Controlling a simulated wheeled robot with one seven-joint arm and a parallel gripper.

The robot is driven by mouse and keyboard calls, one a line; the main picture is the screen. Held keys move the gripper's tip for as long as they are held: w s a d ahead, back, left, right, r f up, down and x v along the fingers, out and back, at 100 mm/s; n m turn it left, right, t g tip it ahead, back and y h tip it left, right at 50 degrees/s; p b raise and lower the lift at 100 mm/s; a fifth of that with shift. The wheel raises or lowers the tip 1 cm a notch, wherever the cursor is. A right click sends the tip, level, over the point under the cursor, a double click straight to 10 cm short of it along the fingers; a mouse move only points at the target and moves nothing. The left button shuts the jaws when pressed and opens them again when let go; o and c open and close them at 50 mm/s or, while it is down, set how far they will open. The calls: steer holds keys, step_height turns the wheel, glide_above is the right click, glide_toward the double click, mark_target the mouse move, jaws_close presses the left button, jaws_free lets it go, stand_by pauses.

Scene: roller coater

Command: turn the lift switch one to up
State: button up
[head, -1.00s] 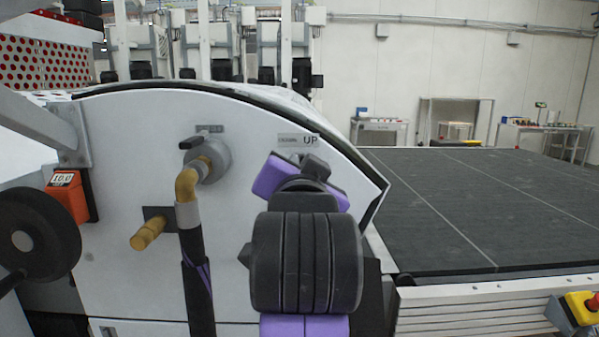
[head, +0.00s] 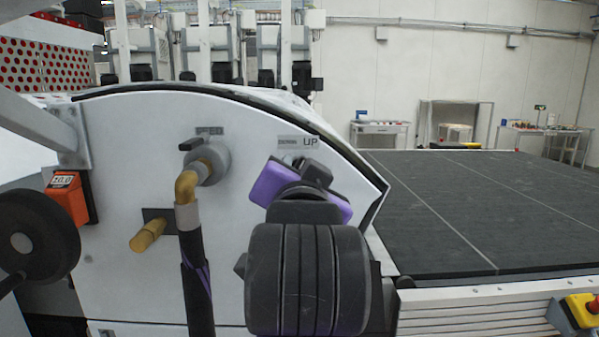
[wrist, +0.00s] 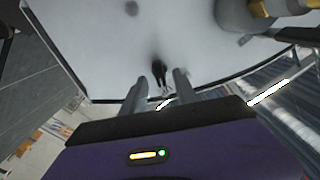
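The lift switch (wrist: 159,72) is a small black knob on the white side panel, seen in the wrist view just beyond and between my two fingertips. My gripper (wrist: 159,76) is open, with one finger on either side of the knob's line. I cannot tell whether the fingers touch it. In the head view, my purple and black gripper (head: 300,180) is in front of the panel just below the label reading UP (head: 298,142). It hides most of the switch there, so its setting is not clear.
A grey valve with a black handle (head: 205,160) and a yellow elbow with a black hose (head: 187,185) stand out from the panel (head: 130,130) left of my gripper. A yellow stub (head: 147,235) sticks out lower. A dark conveyor bed (head: 470,200) lies to the right.

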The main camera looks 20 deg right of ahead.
steer(key=v, duration=0.6)
steer(key=shift+b, duration=0.3)
